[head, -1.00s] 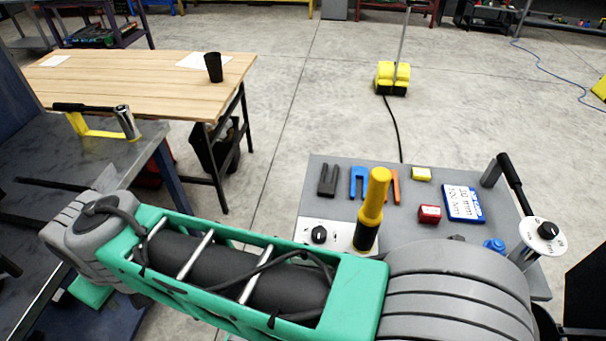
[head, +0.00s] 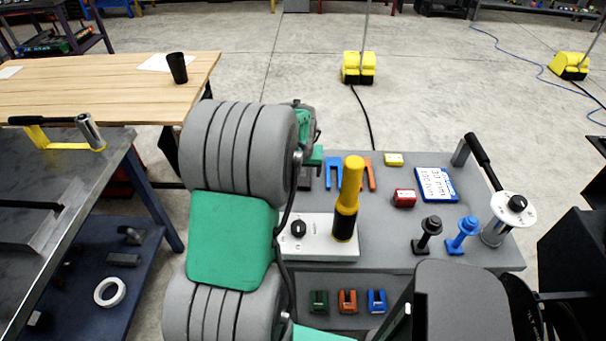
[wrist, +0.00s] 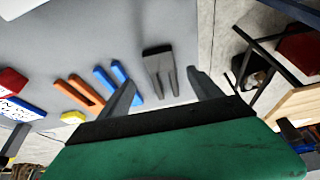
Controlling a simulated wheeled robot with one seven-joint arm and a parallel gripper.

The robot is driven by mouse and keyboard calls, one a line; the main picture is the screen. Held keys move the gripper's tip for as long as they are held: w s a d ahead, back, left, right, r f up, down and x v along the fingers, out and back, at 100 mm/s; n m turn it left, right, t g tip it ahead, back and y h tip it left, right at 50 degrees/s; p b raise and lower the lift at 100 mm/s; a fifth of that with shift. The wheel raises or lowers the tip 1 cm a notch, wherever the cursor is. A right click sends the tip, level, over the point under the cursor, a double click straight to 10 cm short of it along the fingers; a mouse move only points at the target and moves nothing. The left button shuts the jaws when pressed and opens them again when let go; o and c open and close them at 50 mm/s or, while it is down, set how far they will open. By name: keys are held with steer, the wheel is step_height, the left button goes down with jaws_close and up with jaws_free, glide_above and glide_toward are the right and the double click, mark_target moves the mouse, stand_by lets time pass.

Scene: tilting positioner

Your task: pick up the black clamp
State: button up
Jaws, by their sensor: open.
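The black clamp, a flat dark two-pronged fork (wrist: 159,72), lies on the grey bench top (wrist: 100,25) in the wrist view. My gripper (wrist: 160,78) is open and empty. Its two fingers stand either side of the clamp, the left finger over the blue fork's prongs. I cannot tell how high the fingers are above the bench. In the head view the clamp (head: 305,180) is mostly hidden behind my arm, and the fingertips do not show clearly.
A blue fork (head: 333,172) and an orange fork (head: 368,175) lie beside the clamp. A yellow-topped post (head: 348,195) stands in front on a white control box (head: 318,245). Black (head: 428,235) and blue (head: 463,235) knobbed pieces stand further right. The wooden table (head: 110,85) is left.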

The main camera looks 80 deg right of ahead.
mark_target(302, 180)
steer(key=x, duration=0.2)
steer(key=p+x, duration=0.1)
steer(key=x, duration=0.2)
steer(key=shift+w+a+f+p, duration=0.1)
steer(key=shift+a+f+p, duration=0.1)
steer(key=shift+f+p, duration=0.2)
jaws_close()
stand_by(0.4)
steer(key=shift+r, duration=0.15)
